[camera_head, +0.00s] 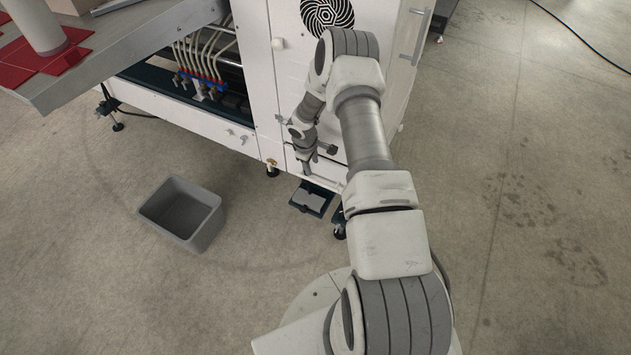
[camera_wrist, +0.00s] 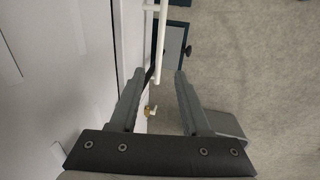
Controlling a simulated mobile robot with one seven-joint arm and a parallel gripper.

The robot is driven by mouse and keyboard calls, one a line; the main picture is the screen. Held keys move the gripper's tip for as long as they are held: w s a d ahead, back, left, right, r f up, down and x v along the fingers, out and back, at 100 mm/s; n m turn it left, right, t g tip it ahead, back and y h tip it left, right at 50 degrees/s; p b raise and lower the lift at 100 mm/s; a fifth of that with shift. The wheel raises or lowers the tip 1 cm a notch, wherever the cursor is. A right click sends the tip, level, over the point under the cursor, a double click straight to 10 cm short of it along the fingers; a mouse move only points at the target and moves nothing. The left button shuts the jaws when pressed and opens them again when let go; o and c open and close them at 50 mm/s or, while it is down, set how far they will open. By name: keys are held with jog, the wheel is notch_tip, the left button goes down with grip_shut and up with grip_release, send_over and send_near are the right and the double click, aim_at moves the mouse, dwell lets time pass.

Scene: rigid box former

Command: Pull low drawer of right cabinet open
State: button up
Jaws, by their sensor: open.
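The white cabinet (camera_head: 281,85) stands at the top middle of the head view, partly hidden by my arm. Its low front, beside my gripper (camera_head: 305,166), is mostly covered by the arm, so I cannot make out the drawer's outline. In the wrist view, the white cabinet face (camera_wrist: 75,60) fills the left side. A white bar-like handle (camera_wrist: 162,30) runs down from the top edge, its lower end between the fingertips in the picture. My gripper (camera_wrist: 159,78) is open, with nothing held. I cannot tell whether the fingers touch the bar.
A dark blue box-like piece (camera_head: 312,199) sits low at the cabinet's foot. A grey open bin (camera_head: 181,213) stands on the floor at left. A machine with hoses (camera_head: 203,62) adjoins the cabinet at left. A brass fitting (camera_wrist: 150,110) is near the fingers.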

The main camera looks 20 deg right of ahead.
aim_at(316, 181)
jog(key=b+x, duration=0.3)
jog(key=x, duration=0.8)
jog(key=shift+d+f+b, duration=0.1)
jog(key=shift+f+b, duration=0.1)
jog(key=shift+b, duration=0.2)
grip_shut()
dwell(0.7)
